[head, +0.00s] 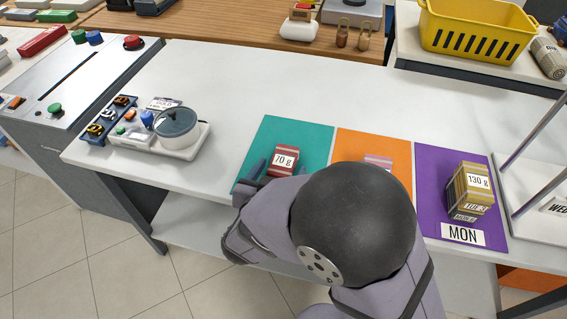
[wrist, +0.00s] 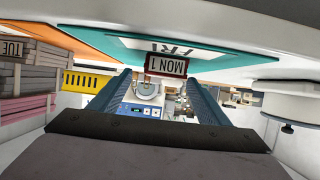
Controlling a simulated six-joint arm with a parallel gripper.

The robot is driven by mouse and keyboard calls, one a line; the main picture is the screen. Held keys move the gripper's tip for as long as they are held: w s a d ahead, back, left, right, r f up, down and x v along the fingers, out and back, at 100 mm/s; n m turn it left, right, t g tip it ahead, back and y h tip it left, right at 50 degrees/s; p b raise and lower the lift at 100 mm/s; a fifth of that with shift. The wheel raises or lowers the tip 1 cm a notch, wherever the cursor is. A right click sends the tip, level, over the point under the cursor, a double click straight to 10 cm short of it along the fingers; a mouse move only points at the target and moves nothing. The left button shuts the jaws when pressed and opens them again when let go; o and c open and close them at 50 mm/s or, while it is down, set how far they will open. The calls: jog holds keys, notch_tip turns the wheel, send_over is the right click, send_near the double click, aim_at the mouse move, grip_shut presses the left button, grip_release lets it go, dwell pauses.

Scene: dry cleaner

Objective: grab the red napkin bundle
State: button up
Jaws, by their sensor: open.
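The red napkin bundle (head: 284,154) sits on the teal mat (head: 302,131), with a white "70 g" label on top. In the wrist view the red bundle (wrist: 152,73) shows a "MON 1" label, near the fingertips and between their lines. My gripper (head: 279,172) is low over the teal mat, close to the bundle. Its two fingers are spread apart in the wrist view (wrist: 160,82), with nothing held. I cannot tell whether a finger touches the bundle. My arm hides the near part of the teal mat.
A pink-striped bundle (head: 378,161) lies on the orange mat (head: 345,143), partly behind my arm. A brown stack (head: 468,190) labelled "130 g" stands on the purple mat (head: 433,170). A scale with a round pan (head: 176,125) is at left. The table behind the mats is clear.

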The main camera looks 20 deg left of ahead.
aim_at(283, 163)
jog(key=shift+a+x, duration=0.15)
jog(key=shift+x, duration=1.15)
jog(key=shift+a+x, duration=0.15)
jog(key=shift+x, duration=1.2)
jog(key=shift+c, duration=0.6)
jog(key=c, duration=1)
